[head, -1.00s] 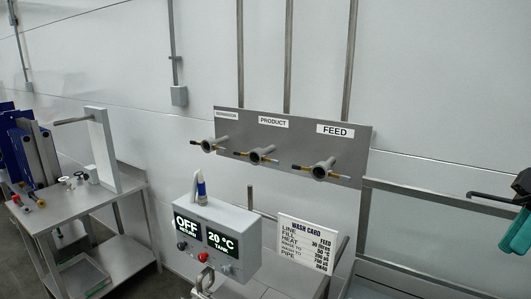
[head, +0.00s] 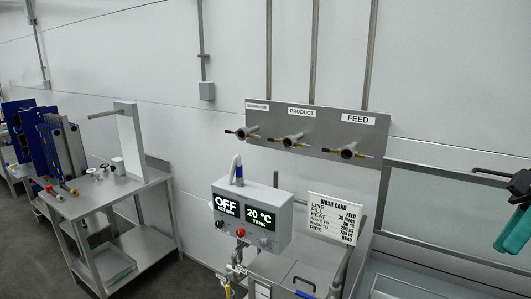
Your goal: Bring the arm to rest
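My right gripper (head: 514,232) shows at the right edge, with a dark body and teal fingers pointing down, partly cut off by the frame. I cannot tell whether its fingers are apart or closed. No held thing is clearly visible. It is in the air in front of the white wall, right of the pipe panel and apart from it. My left gripper is not in view.
A grey panel (head: 319,122) carries three pipe outlets, one labelled FEED. Below are a control box (head: 252,213) reading OFF and 20 °C, and a wash card (head: 333,218). A steel table (head: 112,195) stands left. Floor (head: 30,245) shows at lower left.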

